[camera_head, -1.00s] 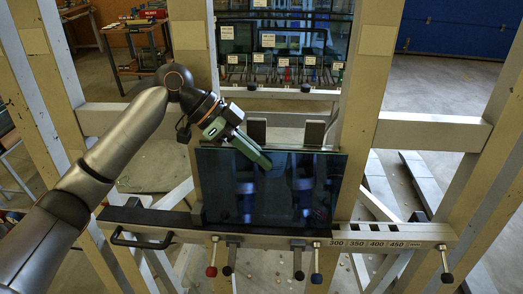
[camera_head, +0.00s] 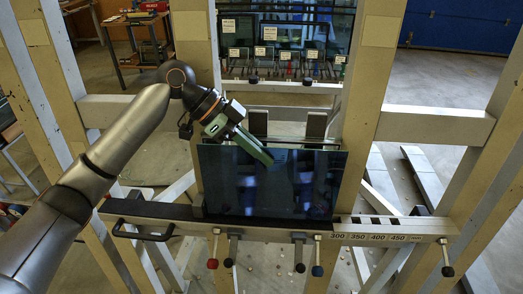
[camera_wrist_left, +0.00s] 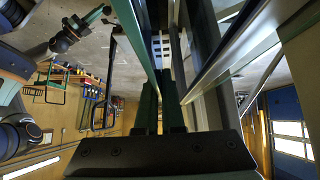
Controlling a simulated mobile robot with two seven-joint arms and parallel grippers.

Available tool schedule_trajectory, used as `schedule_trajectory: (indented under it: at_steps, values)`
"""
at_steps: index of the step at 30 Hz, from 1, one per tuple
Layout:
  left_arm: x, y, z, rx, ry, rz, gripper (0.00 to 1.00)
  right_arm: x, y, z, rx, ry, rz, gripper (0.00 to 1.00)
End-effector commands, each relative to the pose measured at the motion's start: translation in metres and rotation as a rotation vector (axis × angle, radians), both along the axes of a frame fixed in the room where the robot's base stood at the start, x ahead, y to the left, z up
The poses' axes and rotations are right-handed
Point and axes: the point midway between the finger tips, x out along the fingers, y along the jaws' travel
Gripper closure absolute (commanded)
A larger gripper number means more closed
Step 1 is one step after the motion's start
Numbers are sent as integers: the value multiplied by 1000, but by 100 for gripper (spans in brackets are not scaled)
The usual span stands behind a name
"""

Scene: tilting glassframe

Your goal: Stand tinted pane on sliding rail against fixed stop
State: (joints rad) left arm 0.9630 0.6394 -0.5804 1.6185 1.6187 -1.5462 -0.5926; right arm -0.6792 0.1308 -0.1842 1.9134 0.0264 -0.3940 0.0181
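The tinted pane (camera_head: 285,185) is a dark, see-through sheet. It stands upright in the head view with its lower edge along the sliding rail (camera_head: 375,228). My left gripper (camera_head: 268,160) comes down from the upper left across the pane's top edge. In the left wrist view, the fingers (camera_wrist_left: 160,115) are dark and partly hard to separate.
Two grey upright pads (camera_head: 287,125) stand behind the pane. Several knobbed levers (camera_head: 299,255) hang under the rail, and a black handle (camera_head: 142,235) is at its left. Wooden posts (camera_head: 370,75) flank the work area. A rack of panes (camera_head: 285,45) stands behind.

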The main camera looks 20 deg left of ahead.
Motion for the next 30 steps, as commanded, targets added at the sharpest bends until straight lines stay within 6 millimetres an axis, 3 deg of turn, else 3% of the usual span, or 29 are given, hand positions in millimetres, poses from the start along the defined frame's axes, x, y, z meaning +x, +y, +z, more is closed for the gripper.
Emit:
schedule_trajectory:
  at_steps: [1,10,30]
  values:
    - [0,0,2,-5,-5,0,92,0,0,0,0,0,0,100]
    - [0,0,1,-2,-2,-1,60,0,0,0,0,-1,0,100]
    - [0,0,0,0,0,0,60,0,0,0,0,-1,0,100]
